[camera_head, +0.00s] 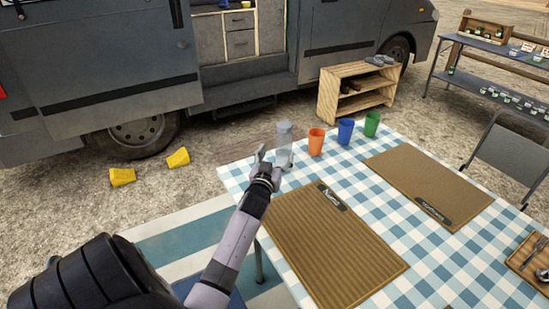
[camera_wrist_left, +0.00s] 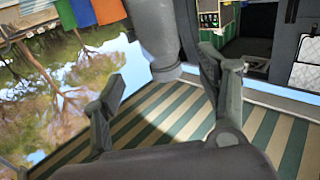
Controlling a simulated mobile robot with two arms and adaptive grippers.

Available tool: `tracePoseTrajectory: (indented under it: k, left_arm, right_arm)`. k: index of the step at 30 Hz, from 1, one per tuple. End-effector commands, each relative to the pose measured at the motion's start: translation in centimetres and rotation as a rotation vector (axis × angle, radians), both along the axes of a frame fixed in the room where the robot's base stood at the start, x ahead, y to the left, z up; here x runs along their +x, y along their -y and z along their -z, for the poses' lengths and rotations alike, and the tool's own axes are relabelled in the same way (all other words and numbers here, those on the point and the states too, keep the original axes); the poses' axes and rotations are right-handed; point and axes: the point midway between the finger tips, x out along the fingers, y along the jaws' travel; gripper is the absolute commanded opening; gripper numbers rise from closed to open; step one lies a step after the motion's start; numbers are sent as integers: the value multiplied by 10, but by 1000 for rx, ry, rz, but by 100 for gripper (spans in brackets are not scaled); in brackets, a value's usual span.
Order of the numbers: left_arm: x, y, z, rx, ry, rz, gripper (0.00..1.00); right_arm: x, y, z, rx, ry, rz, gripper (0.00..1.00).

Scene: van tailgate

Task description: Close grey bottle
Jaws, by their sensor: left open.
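The grey bottle (camera_head: 284,136) stands upright near the far left corner of the checked table. In the left wrist view it shows as a grey cylinder (camera_wrist_left: 152,36), coming in from the top towards the gap between the fingers. My left gripper (camera_head: 273,156) is at the near left side of the bottle, with its fingers spread. In the left wrist view the open fingers (camera_wrist_left: 162,76) have a gap between them, and I cannot tell whether either touches the bottle. Whether the bottle has a cap on is too small to tell. My right gripper is not in view.
Orange (camera_head: 316,142), blue (camera_head: 345,131) and green (camera_head: 371,124) cups stand in a row right of the bottle. Two brown placemats (camera_head: 335,250) (camera_head: 425,184) lie nearer on the table. A cutlery tray (camera_head: 522,262) is at the right edge. A van stands behind.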

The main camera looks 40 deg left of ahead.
Motion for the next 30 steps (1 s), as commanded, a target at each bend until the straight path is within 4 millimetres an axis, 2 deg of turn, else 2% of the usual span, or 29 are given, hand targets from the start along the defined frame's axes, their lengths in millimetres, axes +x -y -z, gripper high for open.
tracePoseTrajectory:
  k: [6,30]
  left_arm:
    - [-15,8,0,0,1,-1,67]
    - [-15,8,0,1,0,0,67]
  right_arm:
    - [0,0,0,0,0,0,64]
    - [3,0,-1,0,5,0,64]
